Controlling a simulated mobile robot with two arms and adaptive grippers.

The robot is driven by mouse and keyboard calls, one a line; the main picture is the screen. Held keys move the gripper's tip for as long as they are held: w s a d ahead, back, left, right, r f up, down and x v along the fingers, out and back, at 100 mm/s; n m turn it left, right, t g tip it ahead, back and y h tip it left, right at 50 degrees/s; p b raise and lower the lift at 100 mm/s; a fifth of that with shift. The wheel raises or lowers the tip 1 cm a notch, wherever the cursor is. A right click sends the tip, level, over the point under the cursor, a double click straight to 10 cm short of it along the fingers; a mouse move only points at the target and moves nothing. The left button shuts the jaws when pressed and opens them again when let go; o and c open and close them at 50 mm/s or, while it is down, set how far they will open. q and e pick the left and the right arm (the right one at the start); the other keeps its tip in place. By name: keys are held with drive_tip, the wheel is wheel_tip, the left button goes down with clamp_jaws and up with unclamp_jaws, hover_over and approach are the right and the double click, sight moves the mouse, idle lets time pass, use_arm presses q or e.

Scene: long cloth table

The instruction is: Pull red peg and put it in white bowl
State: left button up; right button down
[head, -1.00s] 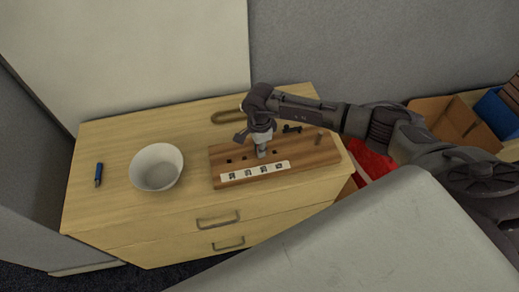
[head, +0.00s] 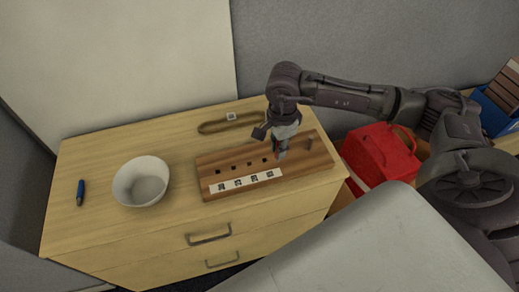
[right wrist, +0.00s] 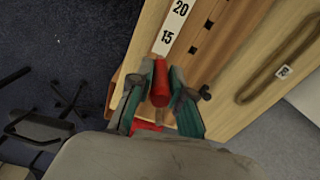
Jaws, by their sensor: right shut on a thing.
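My right gripper (head: 281,153) is over the right part of the wooden peg board (head: 215,186), to the right of its row of dark square holes. In the right wrist view the gripper (right wrist: 160,98) is shut on the red peg (right wrist: 161,80), which sits between its two fingers. The fingers hide the peg in the head view, and I cannot tell whether its lower end touches the board. The white bowl (head: 141,182) stands upright and looks empty, left of the board. My left gripper is not in view.
A blue marker (head: 80,192) lies left of the bowl. A brown loop (head: 213,127) lies behind the board. A short brown peg (head: 309,142) stands at the board's right end. A red box (head: 380,155) is right of the drawer cabinet. The tabletop between bowl and board is clear.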

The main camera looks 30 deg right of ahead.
wheel_tip(320, 180, up, 6)
drive_tip(key=s+d+p, duration=0.1)
drive_tip(key=s, duration=0.1)
drive_tip(key=shift+d+f, duration=0.15)
drive_tip(key=shift+d, duration=0.05)
idle(0.5)
drive_tip(key=shift+s, duration=0.1)
idle(0.4)
